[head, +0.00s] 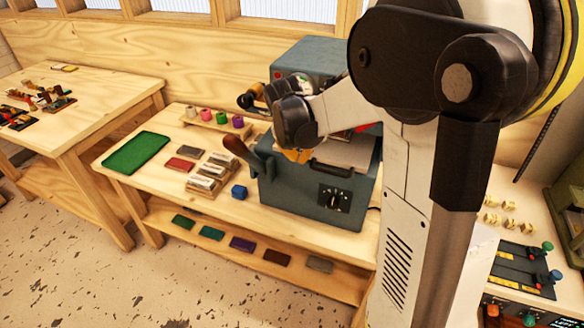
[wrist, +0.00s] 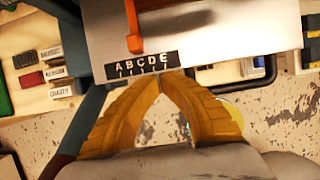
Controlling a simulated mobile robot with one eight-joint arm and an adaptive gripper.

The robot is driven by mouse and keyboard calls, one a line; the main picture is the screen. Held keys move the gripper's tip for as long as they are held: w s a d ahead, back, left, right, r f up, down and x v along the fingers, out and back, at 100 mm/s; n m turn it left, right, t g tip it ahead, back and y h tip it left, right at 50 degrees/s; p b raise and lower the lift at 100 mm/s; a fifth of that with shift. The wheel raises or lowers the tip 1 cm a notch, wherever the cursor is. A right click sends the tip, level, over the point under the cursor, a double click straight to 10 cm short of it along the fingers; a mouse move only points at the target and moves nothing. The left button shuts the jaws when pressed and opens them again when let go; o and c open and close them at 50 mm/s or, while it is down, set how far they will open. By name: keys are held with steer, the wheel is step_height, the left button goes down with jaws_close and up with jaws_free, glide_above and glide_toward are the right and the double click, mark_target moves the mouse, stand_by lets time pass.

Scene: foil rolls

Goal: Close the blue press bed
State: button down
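The blue-grey press (head: 315,200) stands on the wooden bench, with a dial on its front. Its pale flat bed (head: 352,150) lies at the top front and carries a black handle (head: 332,169). In the wrist view the pale bed plate (wrist: 215,30) shows with a black strip marked ABCDE (wrist: 142,65) at its edge. My gripper (head: 300,155) is over the press's left front; in the wrist view my gripper (wrist: 174,74) has its orange fingertips together beside the strip. Nothing is visible between them; whether they touch the strip I cannot tell.
A wooden-handled lever (head: 236,147) rises at the press's left. Coloured foil rolls (head: 220,117) stand behind. My arm hides the press's right side.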

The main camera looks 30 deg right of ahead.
steer(key=shift+w+d, duration=1)
steer(key=shift+d, duration=0.25)
steer(key=shift+w+d, duration=0.95)
steer(key=shift+d, duration=0.25)
steer(key=shift+a, duration=0.1)
